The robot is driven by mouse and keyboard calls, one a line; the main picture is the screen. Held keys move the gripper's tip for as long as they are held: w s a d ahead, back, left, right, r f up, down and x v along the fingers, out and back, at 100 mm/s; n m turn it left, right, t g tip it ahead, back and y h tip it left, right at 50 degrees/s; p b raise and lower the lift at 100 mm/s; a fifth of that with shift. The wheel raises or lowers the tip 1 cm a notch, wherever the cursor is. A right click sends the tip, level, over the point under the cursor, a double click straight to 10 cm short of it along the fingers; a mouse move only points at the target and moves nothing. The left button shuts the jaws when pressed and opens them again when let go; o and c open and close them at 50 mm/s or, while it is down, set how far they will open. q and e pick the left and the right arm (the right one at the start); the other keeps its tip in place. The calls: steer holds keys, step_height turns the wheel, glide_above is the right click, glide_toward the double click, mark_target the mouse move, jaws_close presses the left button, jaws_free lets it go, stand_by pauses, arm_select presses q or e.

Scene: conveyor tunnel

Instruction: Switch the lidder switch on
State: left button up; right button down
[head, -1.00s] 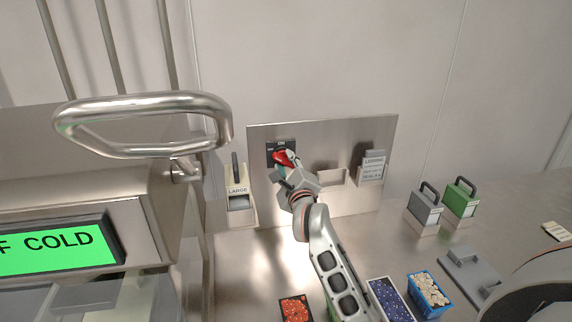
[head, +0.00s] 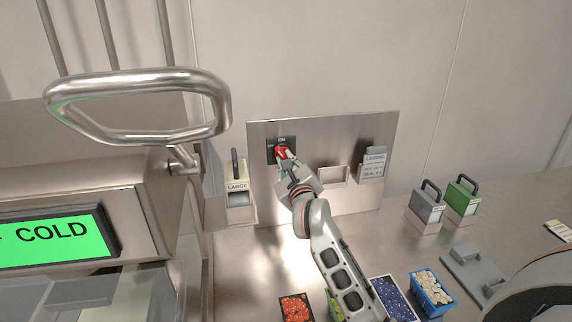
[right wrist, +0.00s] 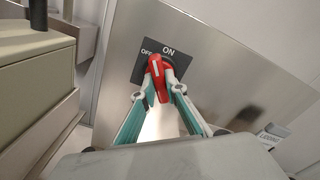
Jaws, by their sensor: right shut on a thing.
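The lidder switch is a red handle (head: 281,153) on a dark square plate (head: 271,157) on the steel panel. In the right wrist view the plate (right wrist: 139,72) reads OFF at the left and ON at the top. The red handle (right wrist: 158,82) stands close to upright there, its upper end just below and between the two words. My right gripper (head: 287,160) is shut on the handle, with a fingertip on each side of it in the right wrist view (right wrist: 162,86). My left gripper is not in view.
The steel panel (head: 330,203) also carries an empty holder (head: 333,175) and a grey LIDDING block (head: 373,165). A cream LARGE block (head: 237,182) stands left. Grey (head: 427,205) and green (head: 461,199) handled blocks stand right. Food trays (head: 296,308) line the front. A metal loop handle (head: 135,105) juts in at upper left.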

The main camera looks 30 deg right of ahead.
steer(key=shift+f+m+b, duration=0.1)
steer(key=shift+m+b, duration=1.6)
steer(key=shift+m, duration=1.7)
steer(key=c, duration=2)
jaws_free()
steer(key=shift+c, duration=0.2)
steer(key=v, duration=1.2)
